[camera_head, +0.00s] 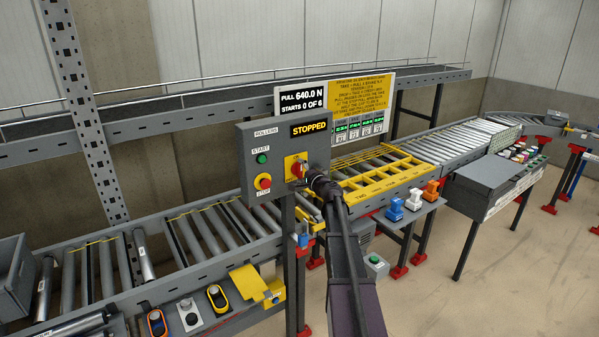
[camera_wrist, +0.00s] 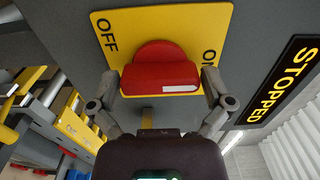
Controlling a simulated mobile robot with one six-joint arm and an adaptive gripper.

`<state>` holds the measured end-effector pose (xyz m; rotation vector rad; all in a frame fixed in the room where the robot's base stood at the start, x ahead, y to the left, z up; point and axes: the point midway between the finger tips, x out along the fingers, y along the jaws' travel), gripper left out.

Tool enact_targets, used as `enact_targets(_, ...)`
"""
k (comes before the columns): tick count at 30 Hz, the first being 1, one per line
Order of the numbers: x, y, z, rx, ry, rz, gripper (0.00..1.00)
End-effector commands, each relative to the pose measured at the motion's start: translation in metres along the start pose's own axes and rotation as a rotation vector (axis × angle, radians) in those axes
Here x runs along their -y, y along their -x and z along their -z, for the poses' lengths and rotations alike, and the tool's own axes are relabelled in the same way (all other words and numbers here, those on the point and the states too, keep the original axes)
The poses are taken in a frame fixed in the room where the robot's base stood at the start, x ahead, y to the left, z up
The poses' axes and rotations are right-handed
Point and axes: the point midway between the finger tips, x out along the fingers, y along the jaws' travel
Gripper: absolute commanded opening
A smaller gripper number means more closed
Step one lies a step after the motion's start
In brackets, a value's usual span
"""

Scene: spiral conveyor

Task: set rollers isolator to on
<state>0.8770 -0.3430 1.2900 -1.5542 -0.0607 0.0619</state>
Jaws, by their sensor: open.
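The rollers isolator is a red rotary handle (camera_wrist: 160,72) on a yellow plate (camera_wrist: 105,22) on the grey control box (camera_head: 240,135). In the wrist view, OFF is printed on the plate's left and ON on its right. The handle's near face carries a white strip. I cannot tell for sure which label it points to. My gripper (camera_wrist: 163,88) is open, with one finger on each side of the handle; contact is not clear. In the head view, my gripper (camera_head: 311,176) is at the box front and partly covers the isolator (camera_head: 297,167).
The box also has a green START button (camera_head: 262,159), a red STOP button (camera_head: 264,182) and a STOPPED display (camera_head: 309,128), which is also in the wrist view (camera_wrist: 287,82). A sign (camera_head: 335,103) stands behind. Roller conveyors (camera_head: 205,232) run behind and beside the box.

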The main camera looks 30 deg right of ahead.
Motion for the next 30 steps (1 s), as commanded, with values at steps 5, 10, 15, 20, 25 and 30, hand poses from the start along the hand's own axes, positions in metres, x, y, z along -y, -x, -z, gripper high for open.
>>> enact_targets(5,0.0,0.01,-0.001,0.0,0.0,0.0,1.0)
enact_targets(10,0.0,0.03,-0.001,0.0,0.0,0.0,1.0)
enact_targets(15,0.0,0.057,-0.002,-0.001,0.0,0.0,1.0)
enact_targets(20,0.0,0.083,-0.001,-0.002,0.0,0.0,1.0)
enact_targets(25,0.0,0.105,-0.001,-0.001,0.0,0.0,1.0)
enact_targets(30,0.0,0.117,-0.001,-0.001,0.0,0.0,1.0)
